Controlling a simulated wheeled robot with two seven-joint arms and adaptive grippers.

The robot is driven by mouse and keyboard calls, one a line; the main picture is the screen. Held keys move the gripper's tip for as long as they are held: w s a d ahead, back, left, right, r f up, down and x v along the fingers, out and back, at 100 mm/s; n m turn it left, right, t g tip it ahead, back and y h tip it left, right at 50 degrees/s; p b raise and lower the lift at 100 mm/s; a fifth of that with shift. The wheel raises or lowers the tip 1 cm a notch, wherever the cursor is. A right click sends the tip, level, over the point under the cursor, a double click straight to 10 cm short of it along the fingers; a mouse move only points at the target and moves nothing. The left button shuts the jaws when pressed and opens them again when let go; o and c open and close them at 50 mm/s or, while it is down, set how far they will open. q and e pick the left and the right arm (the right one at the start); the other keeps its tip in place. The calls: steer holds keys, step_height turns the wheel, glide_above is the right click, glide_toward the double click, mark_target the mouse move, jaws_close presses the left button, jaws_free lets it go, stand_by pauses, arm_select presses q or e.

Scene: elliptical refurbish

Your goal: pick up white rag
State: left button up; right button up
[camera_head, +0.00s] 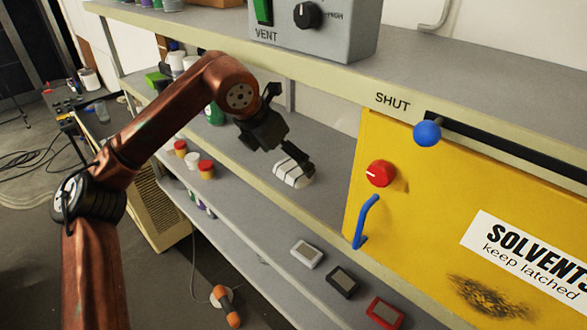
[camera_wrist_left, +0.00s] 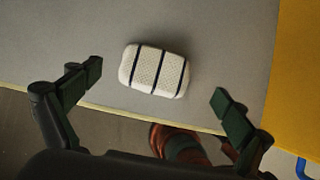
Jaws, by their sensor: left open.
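The white rag (camera_head: 291,172) is a folded, rounded white bundle with dark stripes, lying on the middle grey shelf. In the left wrist view the rag (camera_wrist_left: 154,70) lies flat near the shelf's front edge, ahead of and between my spread fingertips. My left gripper (camera_head: 288,158) is open and sits just above the rag in the head view, its fingers partly covering it. In the left wrist view the left gripper (camera_wrist_left: 158,96) holds nothing, and neither finger appears to touch the rag. My right gripper is not in view.
A yellow solvents cabinet (camera_head: 420,200) with a blue handle (camera_head: 365,222) stands right of the rag. The upper shelf (camera_head: 330,75) overhangs the middle one. The shelf around the rag is bare.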

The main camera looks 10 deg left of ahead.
mark_target(293, 168)
arm_select(q)
steer(key=shift+p+x, duration=0.6)
steer(key=shift+x, duration=1.35)
steer(key=shift+a, duration=0.1)
steer(key=shift+c, duration=0.2)
steer(key=c, duration=1.1)
